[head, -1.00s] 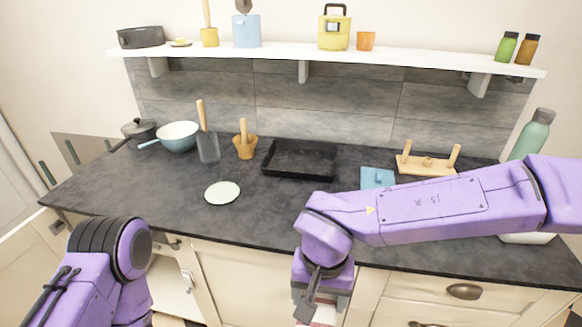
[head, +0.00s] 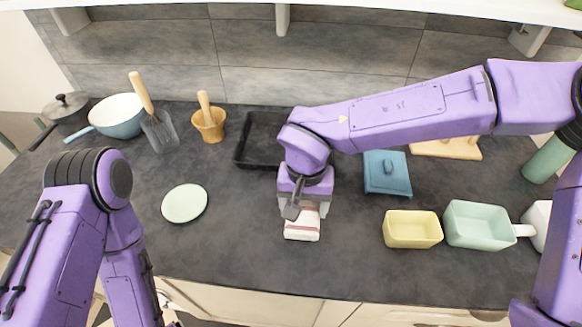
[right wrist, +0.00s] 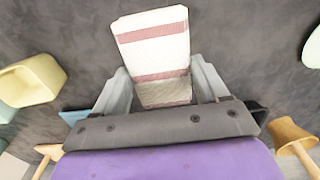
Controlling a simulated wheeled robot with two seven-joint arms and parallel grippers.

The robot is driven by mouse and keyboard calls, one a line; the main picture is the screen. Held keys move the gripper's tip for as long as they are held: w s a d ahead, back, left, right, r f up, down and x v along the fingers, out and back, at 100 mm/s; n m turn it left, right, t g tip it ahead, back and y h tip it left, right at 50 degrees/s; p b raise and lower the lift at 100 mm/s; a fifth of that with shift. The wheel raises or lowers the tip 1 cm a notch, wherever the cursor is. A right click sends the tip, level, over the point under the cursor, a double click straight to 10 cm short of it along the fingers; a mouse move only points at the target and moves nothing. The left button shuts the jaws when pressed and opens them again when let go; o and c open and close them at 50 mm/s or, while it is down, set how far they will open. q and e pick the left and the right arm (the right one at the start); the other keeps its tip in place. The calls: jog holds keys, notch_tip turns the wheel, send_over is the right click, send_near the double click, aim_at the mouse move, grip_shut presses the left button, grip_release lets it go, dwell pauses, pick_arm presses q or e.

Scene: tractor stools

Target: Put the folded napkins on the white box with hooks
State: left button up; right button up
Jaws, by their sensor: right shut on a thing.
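The folded napkins (head: 302,228), white with dull red stripes, are between the fingers of my right gripper (head: 304,206), which is shut on them. They are over the dark counter near the middle, and I cannot tell whether they touch it. In the right wrist view the napkins (right wrist: 155,45) stick out beyond the two grey fingers (right wrist: 163,90). A white container (head: 540,222) shows in part at the right edge, beside the mint green tub; I cannot make out hooks on it. My left arm hangs at the left; its gripper is out of view.
Right of the napkins stand a blue lidded dish (head: 387,173), a yellow tub (head: 412,228) and a mint green tub (head: 480,224). A black tray (head: 257,145) lies behind, a pale plate (head: 185,203) left. The counter between plate and napkins is clear.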

jog(key=w+f+p, duration=0.1)
jog(key=w, duration=0.2)
jog(key=w+d+f, duration=0.1)
jog(key=w+f, duration=0.1)
jog(key=w, duration=0.1)
jog(key=w+d+f+p, duration=0.1)
jog(key=w+f, duration=0.1)
jog(key=w, duration=0.2)
jog(key=shift+f+p, duration=0.2)
jog(key=shift+p, duration=0.1)
jog(key=shift+w+f, duration=0.25)
jog(key=shift+f, duration=0.05)
jog(key=shift+w+f, duration=0.2)
jog(key=shift+f, duration=0.1)
jog(key=o, duration=1.1)
jog(key=shift+c, duration=0.2)
jog(key=shift+o, duration=0.3)
jog(key=shift+r, duration=0.1)
